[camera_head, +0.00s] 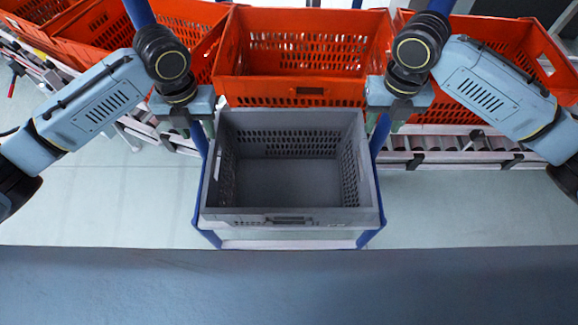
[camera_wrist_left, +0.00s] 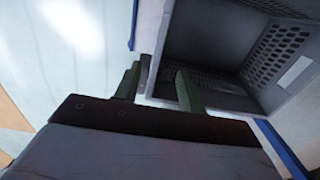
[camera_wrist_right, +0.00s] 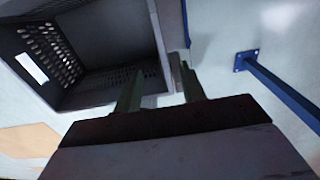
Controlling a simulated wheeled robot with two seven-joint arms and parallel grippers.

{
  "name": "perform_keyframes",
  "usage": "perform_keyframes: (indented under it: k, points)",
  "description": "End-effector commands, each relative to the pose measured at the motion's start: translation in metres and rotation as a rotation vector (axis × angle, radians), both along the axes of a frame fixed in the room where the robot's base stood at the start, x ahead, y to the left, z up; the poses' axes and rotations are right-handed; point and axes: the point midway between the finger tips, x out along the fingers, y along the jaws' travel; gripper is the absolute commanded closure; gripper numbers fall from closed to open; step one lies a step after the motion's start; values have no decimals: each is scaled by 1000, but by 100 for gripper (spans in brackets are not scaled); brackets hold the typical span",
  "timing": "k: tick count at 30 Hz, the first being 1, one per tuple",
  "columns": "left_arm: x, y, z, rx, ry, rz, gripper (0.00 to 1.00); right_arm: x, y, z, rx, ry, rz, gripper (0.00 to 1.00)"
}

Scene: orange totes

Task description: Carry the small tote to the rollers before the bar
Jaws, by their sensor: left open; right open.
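The small grey tote (camera_head: 290,216) stands upright and empty on a blue-legged stand in the middle of the head view. My left gripper (camera_head: 195,130) is at the tote's far left corner and my right gripper (camera_head: 380,125) is at its far right corner. In the left wrist view the open fingers (camera_wrist_left: 158,88) are at the wall of the tote (camera_wrist_left: 174,45), one finger on its inner side and one outside. In the right wrist view the open fingers (camera_wrist_right: 160,88) are placed likewise at the tote wall (camera_wrist_right: 165,40). Whether they touch the wall is unclear.
Several orange totes (camera_head: 292,91) stand in a row behind the grey tote. Rollers (camera_head: 450,142) of a conveyor show below them at the right. The stand (camera_head: 290,244) has blue posts. Pale floor (camera_head: 95,205) lies clear on both sides.

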Motion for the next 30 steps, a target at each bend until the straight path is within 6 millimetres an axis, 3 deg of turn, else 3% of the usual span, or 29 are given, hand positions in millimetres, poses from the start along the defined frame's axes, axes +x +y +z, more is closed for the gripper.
perform_keyframes:
  k: [3,17,23,30]
  points:
    - [0,0,-12,0,-1,0,60,0,0,-12,0,-1,0,59]
    - [0,0,-15,-1,0,2,60,0,0,-15,0,0,-1,59]
    - [-1,0,-42,-1,4,2,60,-1,0,-43,-1,4,-1,59]
    - [-1,-1,-90,0,4,3,60,-1,0,-91,-1,4,-2,59]
